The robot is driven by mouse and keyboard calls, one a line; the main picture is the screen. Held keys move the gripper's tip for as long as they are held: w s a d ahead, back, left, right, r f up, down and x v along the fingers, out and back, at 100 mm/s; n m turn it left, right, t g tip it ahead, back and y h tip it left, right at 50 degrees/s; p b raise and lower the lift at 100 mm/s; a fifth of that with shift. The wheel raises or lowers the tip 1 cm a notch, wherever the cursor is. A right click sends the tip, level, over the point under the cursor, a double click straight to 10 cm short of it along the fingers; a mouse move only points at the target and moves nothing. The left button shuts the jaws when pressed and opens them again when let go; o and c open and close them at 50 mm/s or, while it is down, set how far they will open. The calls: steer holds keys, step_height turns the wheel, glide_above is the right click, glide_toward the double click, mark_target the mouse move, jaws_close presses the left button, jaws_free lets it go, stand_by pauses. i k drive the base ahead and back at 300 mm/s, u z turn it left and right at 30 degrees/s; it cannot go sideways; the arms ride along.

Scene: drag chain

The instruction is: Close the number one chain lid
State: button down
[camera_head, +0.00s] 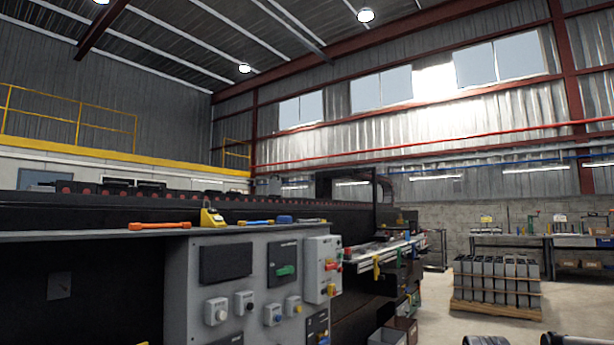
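No chain lid can be made out for certain in the head view. A long dark machine (120,212) runs from the left toward the middle, with a row of small red round parts along its top. I cannot tell whether any of this is the chain. My gripper cannot be made out. Two dark rounded shapes cut off at the bottom right edge are too little shown to identify.
A grey control panel (181,295) with knobs and switches faces me. A loaded pallet (497,308) stands at right. Concrete floor (440,322) is open between.

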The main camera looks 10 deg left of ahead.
mark_target(274, 187)
steer(key=z, duration=0.45)
steer(key=i, duration=1.55)
steer(key=u, duration=0.7)
steer(key=i, duration=0.85)
steer(key=u, duration=0.65)
